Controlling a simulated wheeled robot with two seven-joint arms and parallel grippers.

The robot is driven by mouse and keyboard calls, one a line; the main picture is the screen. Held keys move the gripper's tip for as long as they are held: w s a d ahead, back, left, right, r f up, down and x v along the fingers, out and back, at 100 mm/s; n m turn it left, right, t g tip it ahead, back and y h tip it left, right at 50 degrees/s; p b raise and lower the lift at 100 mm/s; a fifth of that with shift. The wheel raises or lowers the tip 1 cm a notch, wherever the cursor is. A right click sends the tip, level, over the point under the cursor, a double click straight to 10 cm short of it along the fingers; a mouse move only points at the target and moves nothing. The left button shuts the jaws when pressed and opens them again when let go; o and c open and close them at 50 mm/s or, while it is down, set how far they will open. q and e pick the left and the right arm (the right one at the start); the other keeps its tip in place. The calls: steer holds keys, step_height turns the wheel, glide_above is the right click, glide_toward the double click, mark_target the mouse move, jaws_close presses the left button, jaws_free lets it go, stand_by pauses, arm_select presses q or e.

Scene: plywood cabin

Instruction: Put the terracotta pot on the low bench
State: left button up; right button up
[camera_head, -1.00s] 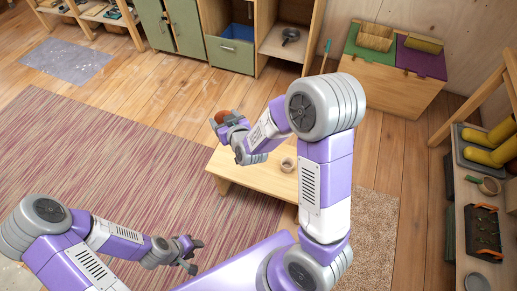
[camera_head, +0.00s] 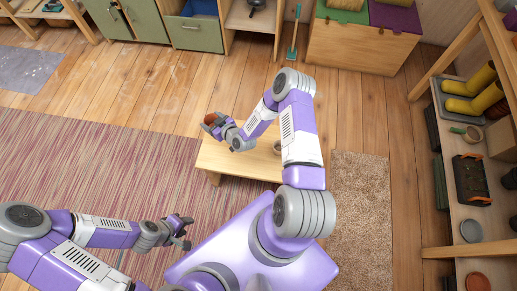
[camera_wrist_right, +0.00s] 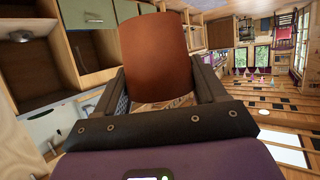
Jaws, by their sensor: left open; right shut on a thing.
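The terracotta pot (camera_head: 210,119) is held in my right gripper (camera_head: 217,127), above the left end of the low bench. In the right wrist view the reddish-brown pot (camera_wrist_right: 155,52) sits between the two dark fingers (camera_wrist_right: 160,88). The low wooden bench (camera_head: 230,160) stands in front of me, and my right arm covers part of its top. A small round item (camera_head: 277,147) is at the bench's right side, partly hidden by my arm. My left gripper (camera_head: 187,231) is open and empty over the striped rug, lower left of the bench.
The striped rug (camera_head: 90,170) lies left and a beige mat (camera_head: 360,210) right. A shelf unit (camera_head: 485,190) with yellow boots (camera_head: 470,95) stands at the right. A wooden chest (camera_head: 360,45) and green cabinets (camera_head: 197,30) line the back. The floor behind the bench is clear.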

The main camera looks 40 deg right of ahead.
steer(key=shift+s+d+f+m+h+b, duration=0.45)
steer(key=shift+d+f+b, duration=0.4)
steer(key=shift+f, duration=2.35)
steer(key=shift+s+d+f+m+h+b, duration=0.45)
steer(key=shift+d+f, duration=0.6)
steer(key=shift+f, duration=2.1)
steer(key=shift+s+d+f+m+h+b, duration=0.2)
steer(key=shift+s+d+f+h+b, duration=0.55)
steer(key=shift+f, duration=2.45)
steer(key=shift+w+d+y, duration=0.2)
steer(key=shift+y, duration=0.05)
steer(key=shift+f+b, duration=0.1)
steer(key=shift+b, duration=0.2)
steer(key=o, duration=1.1)
steer(key=shift+o, duration=0.2)
